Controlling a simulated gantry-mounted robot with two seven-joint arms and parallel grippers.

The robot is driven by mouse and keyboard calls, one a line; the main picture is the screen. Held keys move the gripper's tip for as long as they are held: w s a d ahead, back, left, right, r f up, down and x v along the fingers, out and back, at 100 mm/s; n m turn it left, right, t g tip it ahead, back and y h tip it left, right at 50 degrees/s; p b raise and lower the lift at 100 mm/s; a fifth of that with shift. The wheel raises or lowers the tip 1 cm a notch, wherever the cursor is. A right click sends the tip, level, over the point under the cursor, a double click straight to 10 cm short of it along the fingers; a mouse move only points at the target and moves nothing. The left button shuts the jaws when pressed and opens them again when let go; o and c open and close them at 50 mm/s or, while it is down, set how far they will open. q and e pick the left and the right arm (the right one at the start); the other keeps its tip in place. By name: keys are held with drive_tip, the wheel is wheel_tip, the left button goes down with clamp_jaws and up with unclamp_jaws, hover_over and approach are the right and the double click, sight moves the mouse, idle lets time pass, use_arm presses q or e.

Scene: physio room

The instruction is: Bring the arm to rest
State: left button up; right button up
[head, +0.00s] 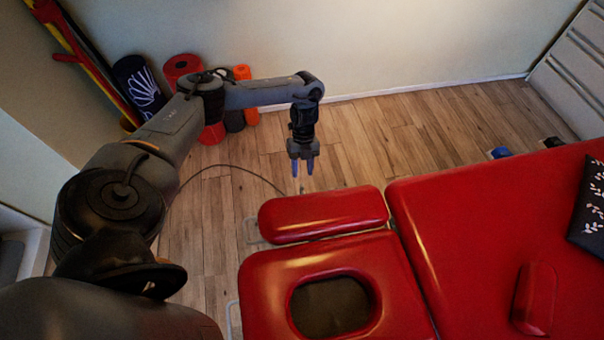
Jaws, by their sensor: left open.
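My left arm (174,128) comes in from the lower left, bends at the elbow near the wall and reaches right. My left gripper (303,174) points down, with its two fingers apart and nothing between them. In the picture it shows just above the red armrest pad (323,213) of the treatment table, over the wooden floor. I cannot tell its exact height. My right gripper is not in view.
The red treatment table (480,230) with a face-hole headrest (262,290) fills the lower right. A red bolster (535,298) and a dark patterned cushion (588,212) lie on it. Rolled mats (139,86) stand by the wall behind my arm.

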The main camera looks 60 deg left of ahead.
use_arm(q)
drive_tip(key=shift+a+r, duration=0.15)
drive_tip(key=shift+r, duration=0.1)
drive_tip(key=shift+r, duration=0.1)
